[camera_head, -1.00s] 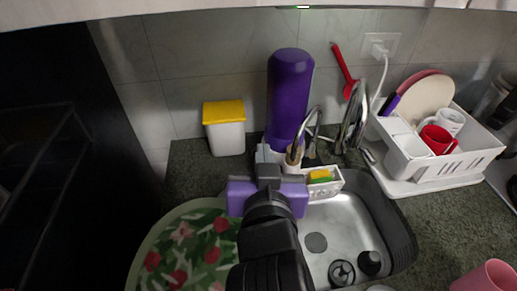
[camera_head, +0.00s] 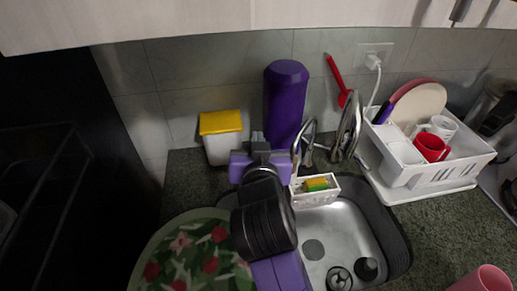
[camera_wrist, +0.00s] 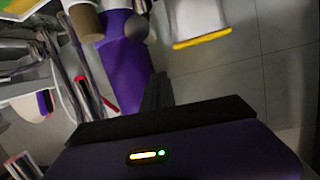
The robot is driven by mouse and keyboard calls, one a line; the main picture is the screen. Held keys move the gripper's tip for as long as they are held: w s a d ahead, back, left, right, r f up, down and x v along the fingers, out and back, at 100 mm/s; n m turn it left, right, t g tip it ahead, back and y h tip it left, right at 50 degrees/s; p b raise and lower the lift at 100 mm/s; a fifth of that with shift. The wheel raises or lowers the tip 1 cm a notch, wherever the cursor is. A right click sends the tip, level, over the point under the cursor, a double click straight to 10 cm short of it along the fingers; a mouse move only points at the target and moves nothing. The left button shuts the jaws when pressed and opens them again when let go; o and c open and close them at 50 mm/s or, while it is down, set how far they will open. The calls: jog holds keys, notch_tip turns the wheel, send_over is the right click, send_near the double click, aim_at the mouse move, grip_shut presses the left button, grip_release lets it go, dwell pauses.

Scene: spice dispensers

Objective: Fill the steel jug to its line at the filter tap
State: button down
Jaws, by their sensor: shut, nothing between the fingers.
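The purple filter cylinder (camera_head: 285,103) stands upright against the tiled wall behind the sink. It also shows in the wrist view (camera_wrist: 125,65). A thin curved metal tap (camera_head: 308,130) rises just right of its base, and a thicker curved faucet (camera_head: 348,125) stands further right. A brown cylindrical piece (camera_wrist: 86,22) shows near the filter in the wrist view. My gripper (camera_head: 258,138) is shut and empty, just left of the filter's lower part; its dark fingers (camera_wrist: 157,92) point toward the filter area in the wrist view. I cannot make out a steel jug in any view.
A yellow-lidded white container (camera_head: 222,138) stands left of the filter. A sponge caddy (camera_head: 315,190) sits at the back of the steel sink (camera_head: 335,225). A white dish rack (camera_head: 440,170) with cups is at right. A strawberry-patterned round item (camera_head: 185,245) lies at left.

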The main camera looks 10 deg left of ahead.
jog(key=s+f, duration=0.2)
jog(key=f, duration=0.1)
jog(key=shift+s+f, duration=0.1)
jog(key=shift+s, duration=0.15)
jog(key=shift+f, duration=0.1)
